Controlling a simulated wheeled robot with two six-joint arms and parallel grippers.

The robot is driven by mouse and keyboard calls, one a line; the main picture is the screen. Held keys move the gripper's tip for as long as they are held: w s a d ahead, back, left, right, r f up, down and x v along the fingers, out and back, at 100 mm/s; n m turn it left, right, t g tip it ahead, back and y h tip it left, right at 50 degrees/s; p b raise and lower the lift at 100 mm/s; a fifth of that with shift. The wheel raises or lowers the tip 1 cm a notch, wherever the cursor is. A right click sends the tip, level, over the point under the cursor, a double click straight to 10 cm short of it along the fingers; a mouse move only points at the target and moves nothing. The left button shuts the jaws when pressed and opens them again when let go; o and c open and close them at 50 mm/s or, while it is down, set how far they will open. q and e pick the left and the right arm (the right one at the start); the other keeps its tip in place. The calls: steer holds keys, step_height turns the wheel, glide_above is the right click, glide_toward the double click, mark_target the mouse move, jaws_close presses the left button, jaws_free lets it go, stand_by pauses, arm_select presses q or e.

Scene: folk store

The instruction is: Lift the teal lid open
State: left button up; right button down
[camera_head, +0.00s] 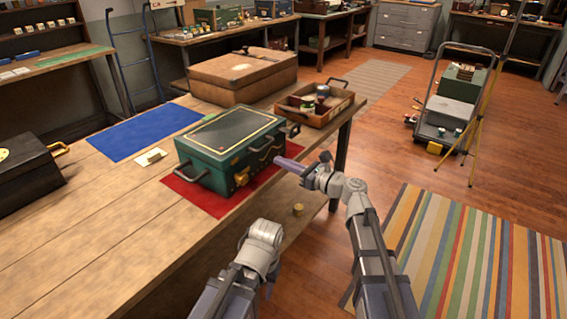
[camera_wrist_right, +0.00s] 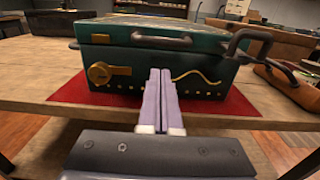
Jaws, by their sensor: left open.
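The teal box has a closed teal lid (camera_head: 232,128) with a dark top panel and yellow trim. It sits on a red mat (camera_head: 198,196) on the wooden table. In the right wrist view, a dark handle bar (camera_wrist_right: 160,40) runs along the front of the lid, and a brass latch (camera_wrist_right: 108,73) is to its lower left. My right gripper (camera_head: 279,161) is shut and empty at the box's front; its fingertips (camera_wrist_right: 160,71) point at the front face below the bar. Contact cannot be told. My left gripper (camera_head: 270,289) is low by the table's front edge, its fingers mostly hidden.
A brown case (camera_head: 242,76) and a wooden tray (camera_head: 330,112) with small items stand behind the box. A blue mat (camera_head: 140,130) and a small card (camera_head: 150,157) lie to its left, with a black case (camera_head: 24,172) farther left. The near tabletop is clear.

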steer(key=shift+w+a, duration=0.1)
steer(key=shift+a, duration=0.05)
steer(key=shift+x, duration=1.05)
steer(key=shift+w+a, duration=0.2)
steer(key=shift+a, duration=0.1)
steer(key=shift+w+a, duration=0.45)
steer(key=shift+a, duration=0.15)
steer(key=shift+w+a, duration=0.2)
steer(key=shift+a, duration=0.05)
steer(key=shift+w+a, duration=0.4)
steer(key=shift+a, duration=0.2)
steer(key=shift+s+d, duration=0.25)
steer(key=shift+d, duration=0.05)
steer(key=shift+r, duration=0.1)
